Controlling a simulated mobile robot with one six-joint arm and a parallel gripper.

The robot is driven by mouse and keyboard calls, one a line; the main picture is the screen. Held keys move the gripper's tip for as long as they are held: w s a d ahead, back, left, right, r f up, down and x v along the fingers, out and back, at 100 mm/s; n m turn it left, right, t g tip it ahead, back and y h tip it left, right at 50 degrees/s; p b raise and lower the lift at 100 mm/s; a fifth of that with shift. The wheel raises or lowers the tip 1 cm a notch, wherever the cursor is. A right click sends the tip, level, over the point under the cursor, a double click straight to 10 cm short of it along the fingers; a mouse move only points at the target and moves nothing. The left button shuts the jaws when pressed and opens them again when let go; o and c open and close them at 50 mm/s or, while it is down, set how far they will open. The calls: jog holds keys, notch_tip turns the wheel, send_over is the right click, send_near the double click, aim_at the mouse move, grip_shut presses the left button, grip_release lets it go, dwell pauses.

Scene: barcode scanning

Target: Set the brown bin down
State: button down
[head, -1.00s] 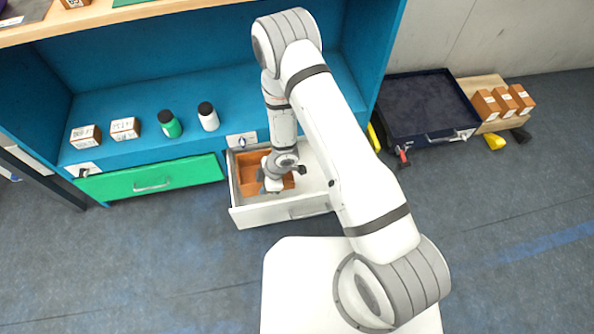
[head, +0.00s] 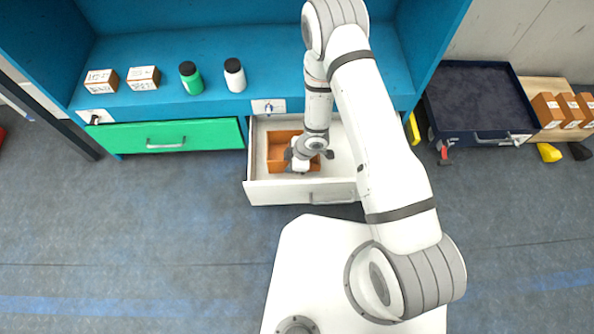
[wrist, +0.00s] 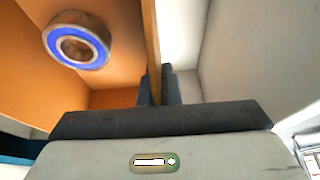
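The brown bin (head: 276,156) is an orange-brown open box inside the pulled-out white drawer (head: 250,168). In the wrist view the bin (wrist: 110,15) fills the left side, and a ring with a blue face (wrist: 77,41) lies in it. My gripper (wrist: 157,85) reaches down at the bin's right wall, with its dark fingers one on each side of the wall's edge, closed on it. In the head view my gripper (head: 303,158) covers the right part of the bin. The bin's underside is hidden, so I cannot tell whether it touches the drawer floor.
The drawer has free floor right of the bin. A closed green drawer (head: 190,138) is to the left. Two boxes, a green bottle (head: 190,80) and a white bottle (head: 234,77) stand on the blue shelf above. A dark tray (head: 475,100) lies at the right.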

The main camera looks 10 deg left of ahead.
jog(key=shift+f+b, duration=1.25)
jog(key=shift+f, duration=1.9)
jog(key=shift+f, duration=0.2)
jog(key=c, duration=1.6)
grip_release()
jog(key=shift+c, duration=0.2)
